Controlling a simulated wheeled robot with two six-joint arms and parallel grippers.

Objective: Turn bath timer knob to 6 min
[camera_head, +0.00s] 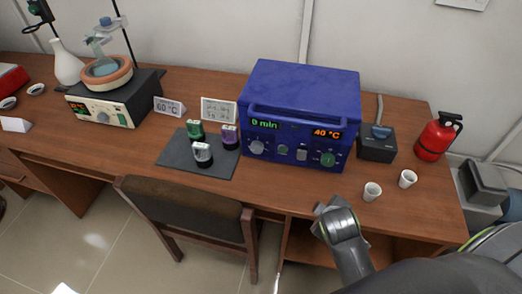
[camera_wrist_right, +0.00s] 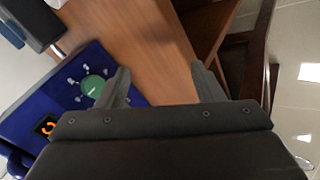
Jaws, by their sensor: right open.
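A blue box-shaped device (camera_head: 303,90) stands on the table, with a green "0 min" display (camera_head: 264,124) and an orange "40 °C" display (camera_head: 327,132). A large grey knob (camera_head: 257,148) sits below the minute display, and a green knob (camera_head: 327,159) below the temperature display. In the right wrist view the green knob (camera_wrist_right: 93,87) shows left of the fingers; the grey knob cannot be made out. My right gripper (camera_wrist_right: 162,86) is open and empty. My left gripper is out of view.
A dark mat (camera_head: 198,168) with several small bottles lies left of the device. A chair (camera_head: 185,205) stands in front. A flask heater (camera_head: 112,105) is far left.

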